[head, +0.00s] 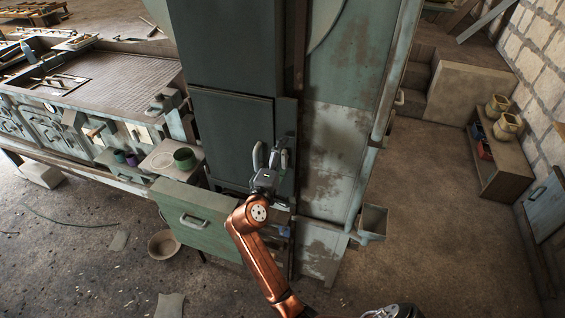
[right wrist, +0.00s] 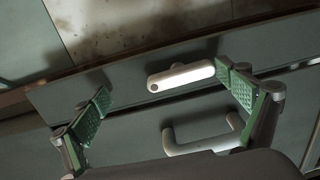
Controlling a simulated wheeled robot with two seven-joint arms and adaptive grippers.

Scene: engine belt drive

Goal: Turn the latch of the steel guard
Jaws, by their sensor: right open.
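The steel guard (head: 230,130) is a tall dark grey-green door panel on the cabinet in the middle of the head view. Its latch (right wrist: 181,77) is a pale rounded bar in the right wrist view, lying nearly crosswise. A pale U-shaped handle (right wrist: 202,142) sits below it in that view; it also shows in the head view (head: 257,156). My right gripper (head: 281,150) is open at the door's right edge. In the right wrist view its green-padded fingers (right wrist: 165,98) stand either side of the latch, apparently not gripping it. The gripper hides most of the latch in the head view.
A green drawer (head: 195,219) juts out at lower left of the cabinet, with a small shelf holding a green cup (head: 185,159) above it. A metal bin (head: 373,222) hangs on the cabinet's right side.

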